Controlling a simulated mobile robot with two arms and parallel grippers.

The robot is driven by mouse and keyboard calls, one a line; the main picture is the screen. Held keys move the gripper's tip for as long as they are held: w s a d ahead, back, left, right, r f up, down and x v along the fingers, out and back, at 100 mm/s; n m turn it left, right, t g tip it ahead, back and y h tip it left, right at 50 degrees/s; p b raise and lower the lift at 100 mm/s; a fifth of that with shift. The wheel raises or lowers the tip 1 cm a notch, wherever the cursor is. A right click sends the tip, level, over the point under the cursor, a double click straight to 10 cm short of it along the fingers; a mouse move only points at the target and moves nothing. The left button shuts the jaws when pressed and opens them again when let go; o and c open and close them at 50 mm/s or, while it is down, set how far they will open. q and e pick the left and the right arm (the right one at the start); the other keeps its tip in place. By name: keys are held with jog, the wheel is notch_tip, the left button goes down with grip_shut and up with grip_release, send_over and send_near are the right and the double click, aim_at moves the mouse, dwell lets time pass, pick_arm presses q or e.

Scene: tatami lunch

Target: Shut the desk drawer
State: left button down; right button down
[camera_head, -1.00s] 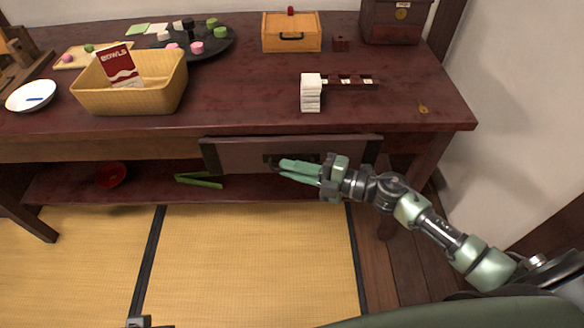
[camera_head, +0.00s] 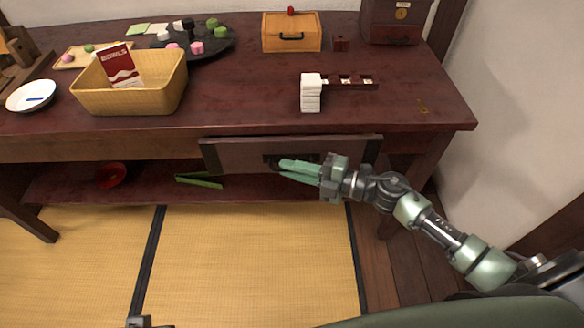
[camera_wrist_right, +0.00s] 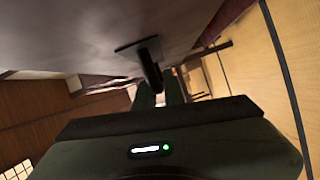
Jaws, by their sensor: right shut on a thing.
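The desk drawer (camera_head: 235,156) shows as a dark wooden front panel under the desk's front edge. It seems to stand a little out from the apron; how far is hard to tell. Its black handle (camera_head: 272,160) is at the panel's middle, partly hidden by my right gripper (camera_head: 283,170). The green fingers are shut on the handle, reaching in from the right. In the right wrist view the black handle (camera_wrist_right: 151,65) stands out from the drawer front (camera_wrist_right: 90,40), at the fingers (camera_wrist_right: 158,90).
The desk top (camera_head: 240,100) holds a yellow basket (camera_head: 130,98), a wooden box (camera_head: 291,32) and a white stack (camera_head: 311,98) near the front edge. A lower shelf (camera_head: 140,190) holds a red bowl (camera_head: 111,175) and green tongs (camera_head: 199,180). The tatami floor (camera_head: 250,260) in front is clear.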

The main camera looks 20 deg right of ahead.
aim_at(298, 158)
jog(key=w, duration=0.1)
jog(key=w+d, duration=0.1)
jog(key=w, duration=0.1)
jog(key=shift+w+b, duration=0.25)
jog(key=shift+b, duration=0.1)
jog(key=shift+w+d, duration=0.15)
jog(key=shift+w, duration=0.05)
jog(key=c, duration=1.5)
grip_release()
jog(key=shift+w, duration=0.1)
jog(key=shift+s+d, duration=0.2)
jog(key=shift+s, duration=0.1)
jog(key=v, duration=0.7)
jog(key=shift+p, duration=0.35)
